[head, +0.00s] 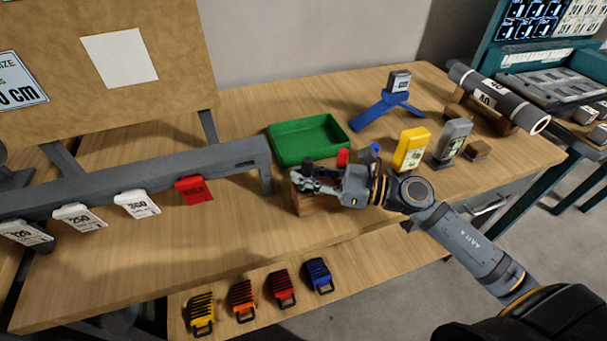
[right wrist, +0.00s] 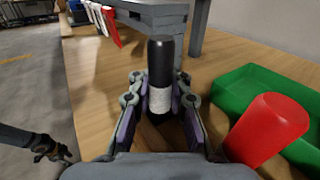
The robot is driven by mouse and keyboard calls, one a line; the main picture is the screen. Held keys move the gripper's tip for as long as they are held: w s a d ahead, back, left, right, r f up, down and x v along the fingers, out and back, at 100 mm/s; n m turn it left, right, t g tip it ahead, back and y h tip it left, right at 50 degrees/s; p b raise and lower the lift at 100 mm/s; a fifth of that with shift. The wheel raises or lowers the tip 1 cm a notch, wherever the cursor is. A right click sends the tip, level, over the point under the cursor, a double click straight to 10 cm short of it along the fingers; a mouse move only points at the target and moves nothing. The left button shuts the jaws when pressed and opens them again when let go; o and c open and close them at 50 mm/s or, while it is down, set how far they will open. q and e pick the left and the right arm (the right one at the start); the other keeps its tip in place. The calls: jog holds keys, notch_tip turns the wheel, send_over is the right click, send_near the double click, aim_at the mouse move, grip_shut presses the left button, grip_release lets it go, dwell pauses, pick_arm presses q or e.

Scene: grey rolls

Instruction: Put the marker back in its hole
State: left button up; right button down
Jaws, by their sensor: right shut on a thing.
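A black marker (head: 308,163) with a white band stands roughly upright between the fingers of my right gripper (head: 307,181). It also shows in the right wrist view (right wrist: 161,65), where both fingers close on its white band. A wooden block (head: 318,206) is under the gripper. The marker's lower end is hidden, so I cannot tell whether it is in a hole. A red marker (head: 342,157) and a blue marker (head: 375,149) stand beside the gripper. What seems to be my left gripper (right wrist: 48,148) is at the lower left of the wrist view, its jaws unclear.
A green tray (head: 290,159) lies just behind the block. A grey rail (head: 130,180) with hanging tags ends close to its left. A blue stand (head: 385,108) and yellow and grey holders (head: 411,148) are behind and right. Several coloured clips (head: 282,287) lie on the front shelf.

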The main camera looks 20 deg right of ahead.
jog(key=shift+f, duration=0.1)
jog(key=c, duration=1.2)
grip_release()
pick_arm(q)
jog(key=shift+w, duration=0.2)
pick_arm(e)
notch_tip(320, 180, up, 10)
